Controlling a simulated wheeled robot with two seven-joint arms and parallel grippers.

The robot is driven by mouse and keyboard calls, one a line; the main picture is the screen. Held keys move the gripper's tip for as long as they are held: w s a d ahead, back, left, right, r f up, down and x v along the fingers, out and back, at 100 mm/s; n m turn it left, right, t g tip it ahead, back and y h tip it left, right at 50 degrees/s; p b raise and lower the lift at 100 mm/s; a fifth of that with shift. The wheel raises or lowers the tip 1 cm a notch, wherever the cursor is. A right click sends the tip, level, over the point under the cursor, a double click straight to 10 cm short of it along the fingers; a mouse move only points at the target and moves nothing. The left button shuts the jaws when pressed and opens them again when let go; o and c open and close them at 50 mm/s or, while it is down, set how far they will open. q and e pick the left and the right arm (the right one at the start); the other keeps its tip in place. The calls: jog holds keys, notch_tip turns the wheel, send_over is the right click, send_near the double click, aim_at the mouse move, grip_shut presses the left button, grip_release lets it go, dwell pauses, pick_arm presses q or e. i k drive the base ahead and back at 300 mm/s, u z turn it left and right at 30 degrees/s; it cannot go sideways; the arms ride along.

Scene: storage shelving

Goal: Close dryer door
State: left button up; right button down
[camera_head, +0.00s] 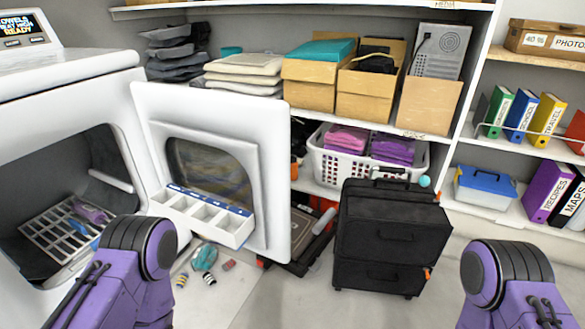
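The white dryer (70,84) stands on the left with its dark opening facing me. Its white door (272,150) is swung wide open to the right of the opening and has a dark window (210,172). A white compartment tray with a blue edge (203,215) shows in front of the lower door; I cannot tell whether it is attached. My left arm comes up at the lower left, in front of the dryer's lower right side. My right arm is at the lower right, far from the door. Neither gripper's fingers show.
A wire rack (68,232) with small items lies inside the dryer. Several small items, including a teal one (205,257), lie on the floor below the door. A black suitcase (392,245) stands right of the door, before shelves with a laundry basket (325,165). Floor between suitcase and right arm is clear.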

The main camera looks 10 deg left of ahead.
aim_at(233, 149)
jog(key=u, duration=0.25)
jog(key=i, duration=0.6)
jog(key=u, duration=0.55)
